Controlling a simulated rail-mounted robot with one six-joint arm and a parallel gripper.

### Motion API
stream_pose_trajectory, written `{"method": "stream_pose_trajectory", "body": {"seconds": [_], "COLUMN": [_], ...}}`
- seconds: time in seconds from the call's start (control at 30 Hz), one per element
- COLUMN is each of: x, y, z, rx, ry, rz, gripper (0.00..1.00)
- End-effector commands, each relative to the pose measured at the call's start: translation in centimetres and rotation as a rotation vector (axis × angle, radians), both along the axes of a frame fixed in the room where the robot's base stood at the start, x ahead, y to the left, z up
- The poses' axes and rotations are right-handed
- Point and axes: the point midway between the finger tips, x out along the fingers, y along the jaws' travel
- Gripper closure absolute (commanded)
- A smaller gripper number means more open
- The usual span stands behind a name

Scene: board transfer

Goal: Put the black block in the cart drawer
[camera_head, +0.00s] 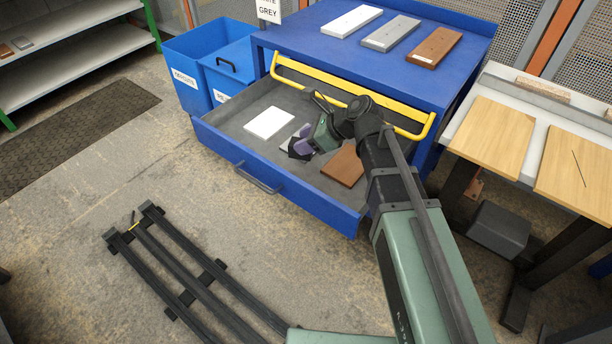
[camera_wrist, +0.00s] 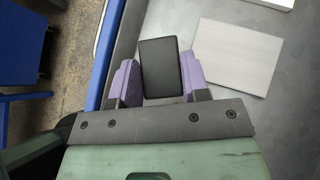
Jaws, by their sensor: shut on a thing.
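In the wrist view, the black block (camera_wrist: 160,66) sits between the two purple finger pads of my gripper (camera_wrist: 158,72), which is shut on it. In the head view, my gripper (camera_head: 305,140) is over the open cart drawer (camera_head: 235,133), near its front wall, with the dark block (camera_head: 298,152) at the fingers. I cannot tell whether the block touches the drawer floor. A white board (camera_head: 269,123), a partly hidden grey board (camera_head: 288,143) and a brown board (camera_head: 344,166) lie in the drawer. A pale board (camera_wrist: 236,57) is right of the block in the wrist view.
The blue cart top (camera_head: 330,52) holds white, grey and brown boards. A yellow handle rail (camera_head: 290,68) crosses the drawer's back. Blue bins (camera_head: 196,62) stand left, a table with wooden boards (camera_head: 488,135) right. A black rail frame (camera_head: 185,262) lies on the floor.

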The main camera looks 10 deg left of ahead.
Motion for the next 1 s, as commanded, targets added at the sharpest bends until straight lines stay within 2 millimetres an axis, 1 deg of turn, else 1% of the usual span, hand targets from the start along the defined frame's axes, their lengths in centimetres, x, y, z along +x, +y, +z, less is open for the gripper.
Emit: {"method": "stream_pose_trajectory", "body": {"seconds": [0.03,0.2,0.23,0.27,0.4,0.43,0.5,0.67,0.83,0.87,1.0], "x": [0.0,0.0,0.0,0.0,0.0,0.0,0.0,0.0,0.0,0.0,0.0], "y": [0.0,0.0,0.0,0.0,0.0,0.0,0.0,0.0,0.0,0.0,0.0], "z": [-2.1,-2.0,-2.3,-2.7,-5.9,-6.4,-6.6,-6.0,-6.6,-6.4,-6.3], "rx": [0.000,0.001,0.001,0.001,0.001,0.001,0.001,0.001,0.001,0.001,0.001], "ry": [0.000,0.000,0.000,0.000,-0.001,-0.001,-0.001,-0.001,-0.001,-0.001,-0.001], "rz": [0.000,0.000,0.000,0.000,-0.001,-0.001,-0.001,-0.001,-0.001,-0.001,-0.001], "gripper": [0.87,0.87,0.87,0.87,0.87,0.87,0.87,0.87,0.87,0.53,0.32]}}
